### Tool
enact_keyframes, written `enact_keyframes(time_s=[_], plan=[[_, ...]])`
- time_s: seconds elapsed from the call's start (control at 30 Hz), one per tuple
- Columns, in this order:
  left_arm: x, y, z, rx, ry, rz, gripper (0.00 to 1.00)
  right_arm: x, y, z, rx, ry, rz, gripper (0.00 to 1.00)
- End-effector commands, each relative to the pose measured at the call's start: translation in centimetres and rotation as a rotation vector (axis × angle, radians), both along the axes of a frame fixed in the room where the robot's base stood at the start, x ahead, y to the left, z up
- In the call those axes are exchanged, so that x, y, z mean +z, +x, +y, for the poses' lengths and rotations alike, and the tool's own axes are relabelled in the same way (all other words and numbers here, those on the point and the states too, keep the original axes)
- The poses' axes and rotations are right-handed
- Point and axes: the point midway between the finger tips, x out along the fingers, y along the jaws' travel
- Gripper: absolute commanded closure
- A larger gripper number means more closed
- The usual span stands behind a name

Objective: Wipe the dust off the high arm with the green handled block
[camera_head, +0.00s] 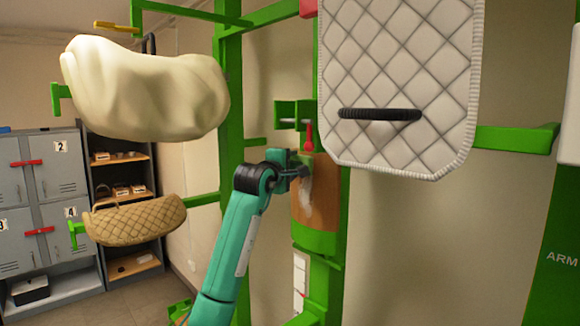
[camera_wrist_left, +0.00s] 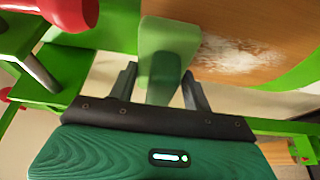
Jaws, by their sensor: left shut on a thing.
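The green handled block (camera_wrist_left: 160,62) is between the fingers of my left gripper (camera_wrist_left: 163,90), which is shut on its handle. In the head view my left gripper (camera_head: 298,172) is at the upper part of a brown, wood-faced arm piece on the green frame (camera_head: 314,215). A pale patch of dust (camera_head: 305,196) shows on that brown face. In the left wrist view the dust (camera_wrist_left: 236,55) lies on the brown face (camera_wrist_left: 275,30), right of the block. The block is at or very near the face; I cannot tell whether it touches. My right gripper is not in view.
A quilted pad (camera_head: 395,75) with a dark handle hangs just right of and above my left gripper. A cream saddle cover (camera_head: 145,90) and a tan quilted pad (camera_head: 135,218) sit on frame arms at the left. Grey lockers (camera_head: 55,215) stand behind. A red knob (camera_head: 308,138) is close above.

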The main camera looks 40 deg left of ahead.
Motion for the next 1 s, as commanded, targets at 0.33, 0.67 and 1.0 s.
enact_keyframes(time_s=[0.33,0.67,1.0], plan=[[0.1,0.7,0.0,0.001,0.001,-0.002,0.69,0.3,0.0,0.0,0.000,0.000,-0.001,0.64],[0.1,1.4,-0.1,0.000,0.001,-0.001,0.69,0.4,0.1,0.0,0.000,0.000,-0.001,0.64],[-0.5,1.6,-0.1,0.001,0.001,-0.001,0.69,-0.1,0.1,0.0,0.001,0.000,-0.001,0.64]])
